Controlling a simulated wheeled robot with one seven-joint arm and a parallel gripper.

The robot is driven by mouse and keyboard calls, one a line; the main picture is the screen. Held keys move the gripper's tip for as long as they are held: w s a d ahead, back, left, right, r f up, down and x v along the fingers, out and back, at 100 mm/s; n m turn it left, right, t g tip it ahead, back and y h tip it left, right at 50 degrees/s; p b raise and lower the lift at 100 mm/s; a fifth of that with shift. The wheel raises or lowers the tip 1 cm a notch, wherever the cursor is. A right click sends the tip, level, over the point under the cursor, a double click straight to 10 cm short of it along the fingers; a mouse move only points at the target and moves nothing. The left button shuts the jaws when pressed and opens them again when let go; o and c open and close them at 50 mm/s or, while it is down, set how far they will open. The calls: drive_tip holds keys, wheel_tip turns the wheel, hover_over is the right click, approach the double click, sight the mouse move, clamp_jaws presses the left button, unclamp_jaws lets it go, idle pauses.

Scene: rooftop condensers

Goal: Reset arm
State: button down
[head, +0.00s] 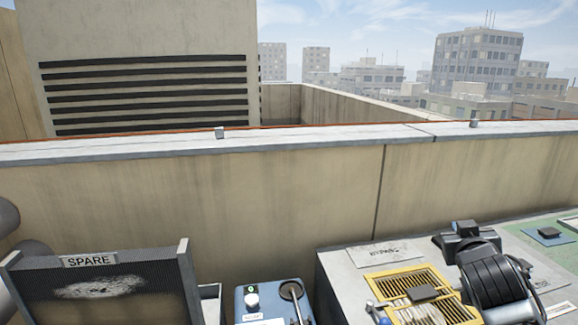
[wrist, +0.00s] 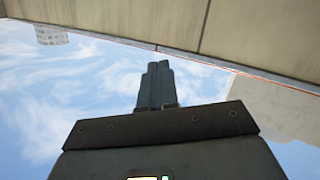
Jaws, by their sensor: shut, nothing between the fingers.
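My gripper (wrist: 158,66) shows in the wrist view. Its two dark fingers are together, shut and empty, with open sky behind them. The fingers touch nothing that I can see. The fingers do not show clearly in the head view. A dark ribbed shape stands at the lower right of the head view; I cannot tell whether it is part of my arm.
A concrete parapet (head: 290,185) runs across the head view. In front of it are a SPARE-labelled holder with a dark mesh panel (head: 60,280), a blue box (head: 252,301) with a lever, and a grey unit (head: 345,275) with a yellow-framed grille (head: 395,284).

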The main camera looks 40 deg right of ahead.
drive_tip(key=s+a+f+n+t+y, duration=0.1)
drive_tip(key=a+f+n+t+y, duration=0.35)
drive_tip(key=a, duration=0.65)
drive_tip(key=s+a+f+n+t+y, duration=0.1)
drive_tip(key=a+f+n+t+y, duration=0.4)
drive_tip(key=a, duration=0.6)
drive_tip(key=s+a+r+g+y, duration=0.1)
drive_tip(key=s+a+y, duration=0.1)
drive_tip(key=s+a, duration=0.5)
drive_tip(key=s+a+r+y, duration=0.2)
drive_tip(key=s+a, duration=0.4)
drive_tip(key=a, duration=0.7)
drive_tip(key=shift+s+a+g+y, duration=0.3)
drive_tip(key=shift+s+g+y, duration=0.05)
drive_tip(key=shift+s, duration=0.05)
